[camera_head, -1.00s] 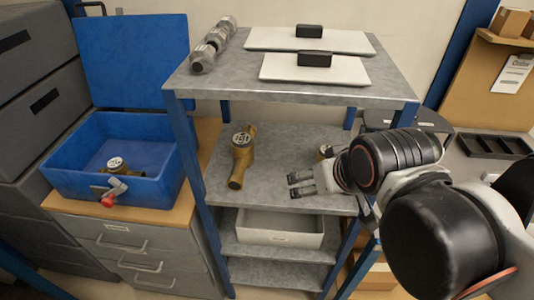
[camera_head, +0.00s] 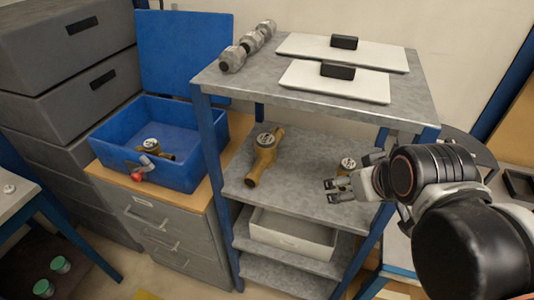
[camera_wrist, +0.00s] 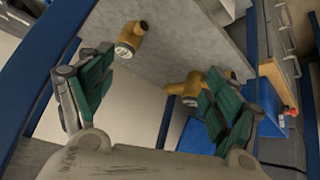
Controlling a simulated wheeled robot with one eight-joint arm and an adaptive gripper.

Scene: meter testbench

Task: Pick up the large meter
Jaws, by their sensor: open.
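The large meter (camera_head: 264,157) is a brass-coloured body with a round pale dial. It lies on the middle shelf, left of my gripper (camera_head: 335,190). A smaller meter (camera_head: 347,165) stands on the same shelf at the right, partly behind my wrist. My gripper is open and empty, at the front right of that shelf and apart from the large meter. In the wrist view my gripper (camera_wrist: 158,65) has its green-padded fingers spread. The large meter (camera_wrist: 184,88) is partly hidden by the right finger, and the smaller meter (camera_wrist: 129,39) shows between the fingers.
Blue posts (camera_head: 209,155) frame the shelf unit. Its top (camera_head: 250,85) bears white boards and a metal fitting. A white bin (camera_head: 292,235) sits below the middle shelf. An open blue box (camera_head: 190,172) with another meter (camera_head: 152,149) stands on drawers at the left.

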